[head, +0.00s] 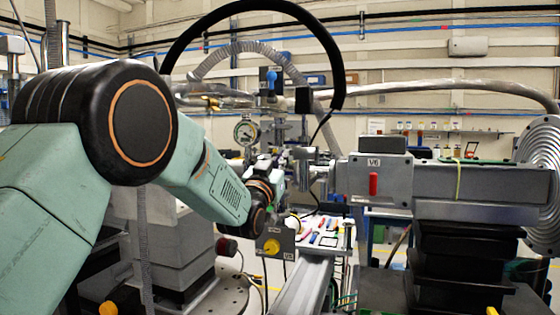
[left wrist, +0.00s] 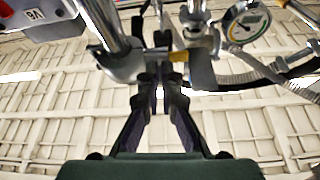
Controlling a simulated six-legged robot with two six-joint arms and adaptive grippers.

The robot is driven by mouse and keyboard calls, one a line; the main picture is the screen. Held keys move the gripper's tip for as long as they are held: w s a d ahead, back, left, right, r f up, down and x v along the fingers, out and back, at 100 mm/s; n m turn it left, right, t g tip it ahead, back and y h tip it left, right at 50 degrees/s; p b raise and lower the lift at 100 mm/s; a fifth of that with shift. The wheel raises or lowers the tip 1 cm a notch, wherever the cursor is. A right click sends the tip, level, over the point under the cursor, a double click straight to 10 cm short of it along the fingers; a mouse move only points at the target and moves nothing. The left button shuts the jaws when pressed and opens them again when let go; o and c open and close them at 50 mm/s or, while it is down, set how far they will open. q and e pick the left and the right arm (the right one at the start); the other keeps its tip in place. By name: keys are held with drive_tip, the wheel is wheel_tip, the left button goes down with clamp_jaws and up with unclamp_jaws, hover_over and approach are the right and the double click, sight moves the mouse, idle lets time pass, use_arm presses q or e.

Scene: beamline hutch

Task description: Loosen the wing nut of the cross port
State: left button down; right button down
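In the head view my left gripper (head: 287,168) is at the metal cross port (head: 308,168) in the middle, largely hidden by my own wrist. In the left wrist view, looking up, its two dark fingers (left wrist: 158,68) reach up among the steel port parts (left wrist: 122,62), with only a narrow gap between them. A small brass-coloured piece (left wrist: 179,57) shows close beside the right finger; it may be part of the wing nut, but its shape is unclear. I cannot tell whether the fingers hold anything. My right gripper is not in view.
A pressure gauge (head: 245,131) stands left of the port. A grey valve body labelled V6 (head: 384,178) with a red handle (head: 373,184) is at right. A white table (head: 330,222) with coloured tools lies below and behind. A thick black hose (head: 325,45) arches overhead.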

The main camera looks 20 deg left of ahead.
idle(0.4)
use_arm(q)
drive_tip(key=c, duration=1.6)
unclamp_jaws()
drive_tip(key=shift+o, duration=0.2)
